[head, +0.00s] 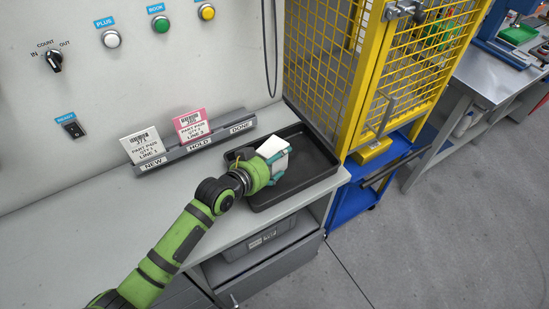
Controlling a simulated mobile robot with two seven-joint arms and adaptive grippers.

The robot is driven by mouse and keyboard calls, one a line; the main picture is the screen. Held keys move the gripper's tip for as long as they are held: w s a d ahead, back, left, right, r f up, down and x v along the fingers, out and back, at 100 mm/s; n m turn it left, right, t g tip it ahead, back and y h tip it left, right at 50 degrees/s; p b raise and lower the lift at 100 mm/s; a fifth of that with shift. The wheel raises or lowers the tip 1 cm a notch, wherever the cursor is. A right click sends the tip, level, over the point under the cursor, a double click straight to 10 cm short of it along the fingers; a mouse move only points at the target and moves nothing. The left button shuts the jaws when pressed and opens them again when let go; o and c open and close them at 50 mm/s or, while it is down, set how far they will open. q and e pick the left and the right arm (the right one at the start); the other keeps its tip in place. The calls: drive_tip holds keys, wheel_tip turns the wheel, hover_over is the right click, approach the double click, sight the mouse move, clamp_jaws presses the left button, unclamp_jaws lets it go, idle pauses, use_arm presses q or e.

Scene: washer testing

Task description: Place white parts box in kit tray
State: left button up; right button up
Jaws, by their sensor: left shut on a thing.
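The white parts box (274,146) is a small white block over the left-middle part of the kit tray. My left gripper (276,161), with teal fingers, is shut on the white parts box. The kit tray (307,184) is a black, shallow tray with a raised rim on the grey bench, at its right end. I cannot tell whether the box touches the tray floor. The gripper and wrist hide part of the box and the tray's left side. My right gripper is not in view.
A grey card rack (196,145) with a white card (143,146) and a pink card (191,124) stands behind the arm. A yellow mesh cage (330,60) stands close to the tray's right. A grey bin (262,241) sits under the bench. The tray's right part is clear.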

use_arm(q)
drive_tip(key=o, duration=1.3)
drive_tip(key=shift+c, duration=0.2)
drive_tip(key=shift+r, duration=0.15)
drive_tip(key=shift+s+a, duration=0.15)
drive_tip(key=shift+s, duration=0.05)
drive_tip(key=v, duration=1.1)
drive_tip(key=shift+s+a+r+b, duration=0.1)
drive_tip(key=shift+s+r+b, duration=0.1)
drive_tip(key=shift+b, duration=0.2)
